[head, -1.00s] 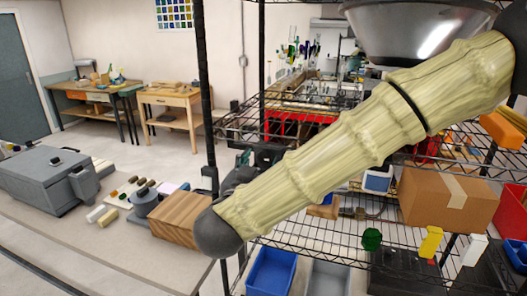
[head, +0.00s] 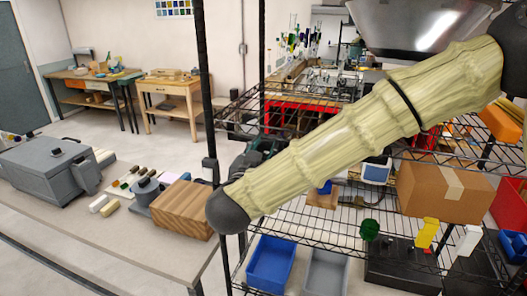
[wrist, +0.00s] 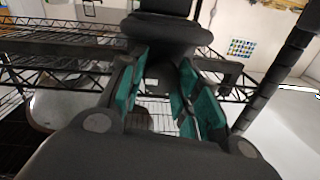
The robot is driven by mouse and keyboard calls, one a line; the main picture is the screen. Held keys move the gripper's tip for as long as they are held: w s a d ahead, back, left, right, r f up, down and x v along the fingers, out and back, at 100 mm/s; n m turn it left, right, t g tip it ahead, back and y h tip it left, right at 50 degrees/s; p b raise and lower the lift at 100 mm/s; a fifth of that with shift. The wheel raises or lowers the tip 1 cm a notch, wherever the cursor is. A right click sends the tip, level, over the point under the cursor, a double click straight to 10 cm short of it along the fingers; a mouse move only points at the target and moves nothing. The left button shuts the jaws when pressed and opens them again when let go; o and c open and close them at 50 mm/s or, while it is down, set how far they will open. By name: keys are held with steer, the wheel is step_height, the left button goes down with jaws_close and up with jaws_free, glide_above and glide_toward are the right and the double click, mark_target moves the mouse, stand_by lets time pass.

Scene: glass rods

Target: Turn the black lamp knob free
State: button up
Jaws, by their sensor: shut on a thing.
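My gripper (wrist: 162,92) shows in the wrist view with teal-padded fingers on either side of a dark, rounded black knob (wrist: 165,35). It is shut on this black thing at the far end of the fingers. The exact contact is hard to make out. In the head view, my gripper (head: 258,152) is a small dark shape with teal bits, partly hidden behind my pale sleeved arm, near the wire rack. The knob cannot be made out clearly there. A shiny metal shade-like thing (head: 425,28) is at the upper right; I cannot tell whether it belongs to the lamp.
A black wire rack (head: 300,222) stands close around my arm, its post left of my gripper. It holds a cardboard box (head: 440,195) and a blue bin (head: 270,262). A table at left bears a wood block (head: 182,208) and a grey box (head: 45,168).

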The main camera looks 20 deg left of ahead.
steer(key=shift+n, duration=2.8)
steer(key=o, duration=1)
steer(key=s, duration=1.2)
steer(key=shift+r, duration=0.15)
